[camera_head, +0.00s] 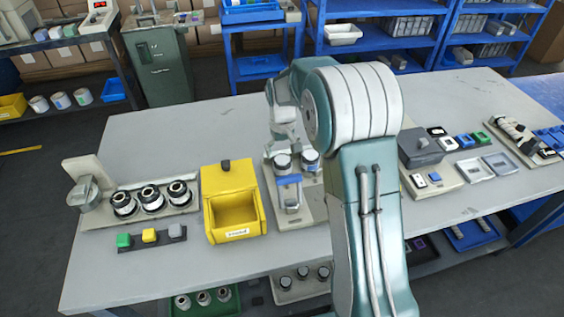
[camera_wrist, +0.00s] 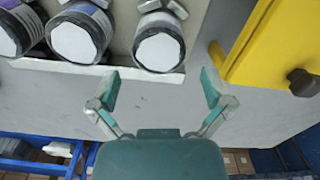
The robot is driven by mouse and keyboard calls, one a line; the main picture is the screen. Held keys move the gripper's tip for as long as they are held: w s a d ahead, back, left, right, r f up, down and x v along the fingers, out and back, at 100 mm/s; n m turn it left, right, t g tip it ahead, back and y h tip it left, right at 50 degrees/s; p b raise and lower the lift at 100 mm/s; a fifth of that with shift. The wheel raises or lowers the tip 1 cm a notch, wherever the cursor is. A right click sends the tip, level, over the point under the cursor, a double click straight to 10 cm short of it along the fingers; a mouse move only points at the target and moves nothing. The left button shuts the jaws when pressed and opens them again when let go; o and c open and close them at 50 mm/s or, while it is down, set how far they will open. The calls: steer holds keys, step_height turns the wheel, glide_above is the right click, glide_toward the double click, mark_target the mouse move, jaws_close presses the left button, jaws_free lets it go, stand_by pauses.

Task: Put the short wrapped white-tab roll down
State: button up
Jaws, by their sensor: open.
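My gripper (camera_wrist: 160,82) is open in the wrist view, with nothing between its teal fingers. Several dark-wrapped rolls with white round ends lie just beyond the fingertips: a right one (camera_wrist: 158,50), a middle one (camera_wrist: 74,42) and a left one (camera_wrist: 8,38) cut by the frame edge. The right roll is straight ahead of the fingers, apart from them. The rolls sit on a pale tray (camera_wrist: 95,69). In the head view two rolls show on this tray (camera_head: 306,210), left of my arm. I cannot tell which roll is the white-tab one.
A yellow bin (camera_head: 250,186) stands left of the tray; it is close on the right in the wrist view (camera_wrist: 262,60). A rack with black-and-white rolls (camera_head: 152,209) stands further left. A grey box (camera_head: 421,150) is right of my arm.

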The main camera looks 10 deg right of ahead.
steer(key=s+r+m+t, duration=0.1)
steer(key=s+r+t, duration=0.2)
steer(key=s+r, duration=1.35)
steer(key=s+r+m+t, duration=0.1)
steer(key=s+t, duration=0.1)
steer(key=s, duration=1.2)
steer(key=shift+s+r+t, duration=0.25)
steer(key=shift+s+t, duration=0.05)
